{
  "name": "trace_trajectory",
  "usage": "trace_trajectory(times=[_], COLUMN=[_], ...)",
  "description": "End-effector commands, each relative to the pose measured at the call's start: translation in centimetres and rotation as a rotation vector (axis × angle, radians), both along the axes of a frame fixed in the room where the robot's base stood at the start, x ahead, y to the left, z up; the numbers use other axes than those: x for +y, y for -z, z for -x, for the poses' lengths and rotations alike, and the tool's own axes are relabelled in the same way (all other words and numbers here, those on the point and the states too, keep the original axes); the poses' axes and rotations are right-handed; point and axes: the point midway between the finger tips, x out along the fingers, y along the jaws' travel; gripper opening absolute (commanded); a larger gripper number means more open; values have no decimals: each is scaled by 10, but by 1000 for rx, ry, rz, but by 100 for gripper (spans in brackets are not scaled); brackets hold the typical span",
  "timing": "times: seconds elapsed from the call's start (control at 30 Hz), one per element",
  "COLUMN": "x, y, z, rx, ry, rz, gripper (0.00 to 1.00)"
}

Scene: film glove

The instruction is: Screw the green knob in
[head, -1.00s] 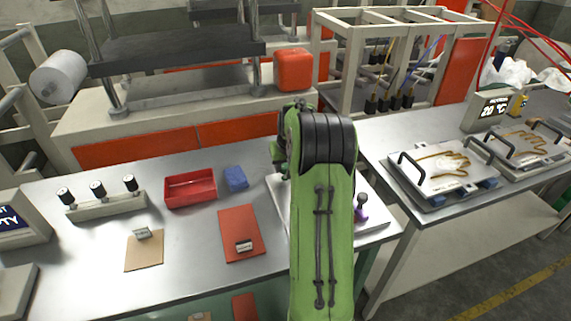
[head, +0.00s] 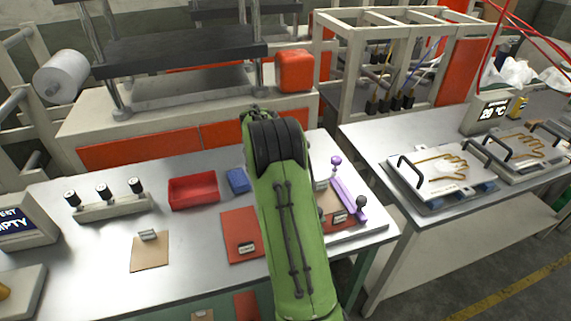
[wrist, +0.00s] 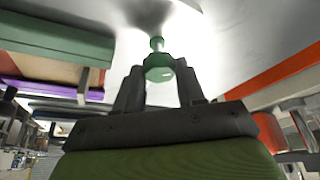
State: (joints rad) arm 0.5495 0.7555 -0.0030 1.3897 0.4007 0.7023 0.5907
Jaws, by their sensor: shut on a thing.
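The green knob (wrist: 158,66) is between the two dark fingers of my gripper (wrist: 160,78) in the wrist view. My gripper is shut on it. A thin pale green neck joins the knob to a wider part at a pale, shiny surface; whether it is seated in a hole cannot be told. A broad green bar (wrist: 58,40) lies at the left of that view, apart from the fingers. In the head view my green arm hides my gripper and the knob.
A purple bar (head: 347,188) with a purple knob and a dark ball lies right of my arm. A red tray (head: 193,191), a blue block (head: 237,180) and an orange mat (head: 241,235) lie left. Hand-shaped moulds (head: 443,173) are on the right table.

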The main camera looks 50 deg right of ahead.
Motion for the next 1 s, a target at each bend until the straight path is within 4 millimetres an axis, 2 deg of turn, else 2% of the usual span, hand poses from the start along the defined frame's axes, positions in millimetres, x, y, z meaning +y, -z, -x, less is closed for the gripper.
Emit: trace_trajectory(times=[0.5,0.7,1.0], x=[0,-1,0], y=[-3,-3,-2], z=[-4,-4,-5], rx=[-1,-3,-4], ry=[444,555,633], rz=[0,1,0], gripper=[8,8,8])
